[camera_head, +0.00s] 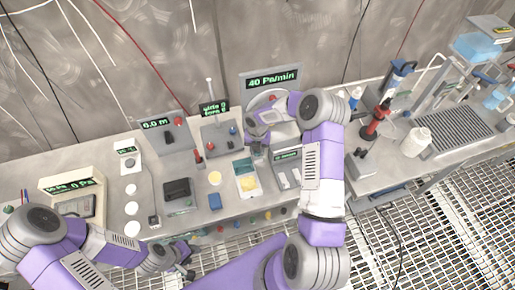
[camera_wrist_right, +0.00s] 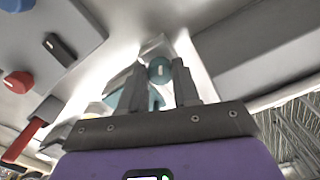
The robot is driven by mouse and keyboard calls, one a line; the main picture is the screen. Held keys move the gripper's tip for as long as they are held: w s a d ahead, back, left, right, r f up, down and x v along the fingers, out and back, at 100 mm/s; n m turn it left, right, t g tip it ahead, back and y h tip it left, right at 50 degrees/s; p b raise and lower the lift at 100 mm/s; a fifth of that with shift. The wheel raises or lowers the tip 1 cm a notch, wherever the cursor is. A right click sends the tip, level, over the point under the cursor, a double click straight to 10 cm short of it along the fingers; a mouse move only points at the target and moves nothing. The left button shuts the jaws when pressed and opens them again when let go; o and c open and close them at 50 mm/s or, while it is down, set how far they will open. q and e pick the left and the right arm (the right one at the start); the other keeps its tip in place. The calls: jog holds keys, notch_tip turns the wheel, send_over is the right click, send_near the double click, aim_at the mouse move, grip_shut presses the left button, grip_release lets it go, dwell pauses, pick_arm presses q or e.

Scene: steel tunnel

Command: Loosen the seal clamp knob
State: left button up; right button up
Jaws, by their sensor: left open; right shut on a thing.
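A teal knob (camera_wrist_right: 160,70) with a pale mark on its face shows between the fingers of my right gripper (camera_wrist_right: 158,88) in the right wrist view. I take it for the seal clamp knob. More teal shows lower down, partly behind the left finger. In the head view my right gripper (camera_head: 258,152) is over the bench, above the white-framed fixture (camera_head: 246,186) with a yellow patch; the knob is mostly hidden there by the gripper and arm. My left gripper (camera_head: 187,268) is open and empty at the bench's front edge, low in the picture.
A "40 Pa/min" display (camera_head: 271,80) stands behind my right gripper. A panel with a "0.0 m" display (camera_head: 160,125) and small knob boxes line the bench (camera_head: 100,165). A white bottle (camera_head: 415,142) stands on the right bench. Grating floor (camera_head: 440,225) lies in front.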

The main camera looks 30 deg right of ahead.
jog(key=n+p, duration=0.1)
jog(key=n, duration=0.5)
jog(key=shift+n, duration=0.3)
dwell(0.4)
jog(key=o, duration=1.1)
jog(key=shift+c, duration=0.2)
notch_tip(320, 180, up, 8)
jog(key=shift+f+p, duration=0.15)
jog(key=shift+p, duration=0.15)
jog(key=shift+f, duration=0.1)
